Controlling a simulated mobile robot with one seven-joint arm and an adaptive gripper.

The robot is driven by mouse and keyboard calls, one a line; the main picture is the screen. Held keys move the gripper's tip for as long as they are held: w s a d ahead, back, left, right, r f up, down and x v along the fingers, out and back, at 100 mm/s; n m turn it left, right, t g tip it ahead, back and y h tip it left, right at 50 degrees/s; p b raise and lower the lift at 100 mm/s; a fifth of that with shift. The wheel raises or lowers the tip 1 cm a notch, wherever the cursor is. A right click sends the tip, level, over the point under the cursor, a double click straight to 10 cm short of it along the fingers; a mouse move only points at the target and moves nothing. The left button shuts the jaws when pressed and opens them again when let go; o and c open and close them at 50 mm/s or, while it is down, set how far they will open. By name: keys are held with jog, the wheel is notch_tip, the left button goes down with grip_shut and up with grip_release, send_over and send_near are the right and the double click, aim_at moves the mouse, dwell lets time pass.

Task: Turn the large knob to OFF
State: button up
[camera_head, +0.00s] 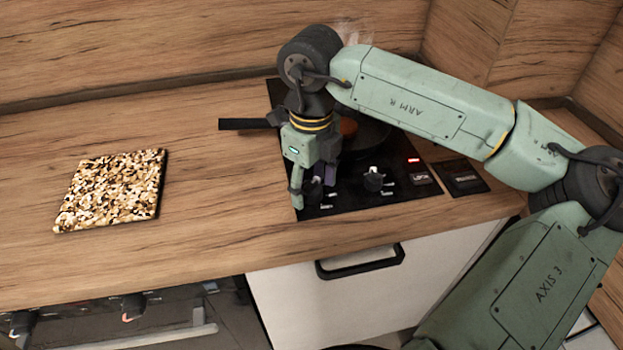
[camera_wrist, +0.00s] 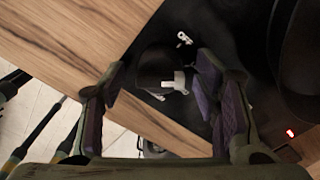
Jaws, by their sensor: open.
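The black cooktop (camera_head: 400,199) lies in the counter, with control knobs along its front edge. My gripper (camera_head: 311,196) points down over the left part of this control strip. In the wrist view, a dark round knob (camera_wrist: 153,64) with white markings beside it lies between the two spread fingers of my gripper (camera_wrist: 160,72). I cannot tell whether the fingers touch it. In the head view my gripper hides that knob. Another dark knob with a pale top (camera_head: 374,177) stands to the right of my gripper.
A dark pan with its handle (camera_head: 248,124) to the left sits at the back of the cooktop, partly behind my arm. A red light (camera_head: 413,160) glows at the right. A speckled square board (camera_head: 112,189) lies on the left counter. A drawer handle (camera_head: 360,264) juts out below.

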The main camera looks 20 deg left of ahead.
jog(key=shift+f, duration=0.1)
jog(key=shift+c, duration=0.5)
jog(key=c, duration=1.1)
